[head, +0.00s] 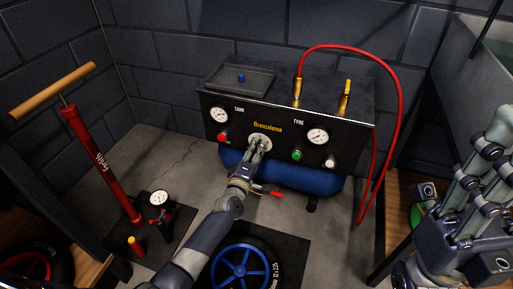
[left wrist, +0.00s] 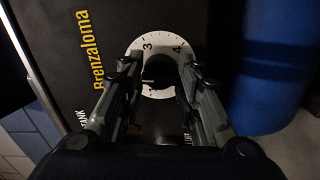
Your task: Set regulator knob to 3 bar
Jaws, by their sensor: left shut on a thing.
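The regulator knob sits in the middle of the dark front panel (head: 230,128), between the TANK gauge (head: 219,115) and the TYRE gauge (head: 318,136). A white dial ring (left wrist: 141,48) surrounds it; the numbers 3 and 4 show along its top in the left wrist view. My left gripper (head: 259,144) reaches the knob from the front, and its fingers (left wrist: 163,75) are shut on it. The knob is mostly hidden by the fingers, and I cannot tell its pointer's setting. My right gripper (head: 492,160) is at the right edge, away from the panel; its finger opening is unclear.
A red button (head: 222,136), a green button (head: 296,155) and a white button (head: 329,163) are on the panel. A red hose (head: 398,100) loops down on the right. A blue tank (head: 310,179) lies below. A red pump (head: 98,160) stands left; a blue-rimmed wheel (head: 242,266) lies in front.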

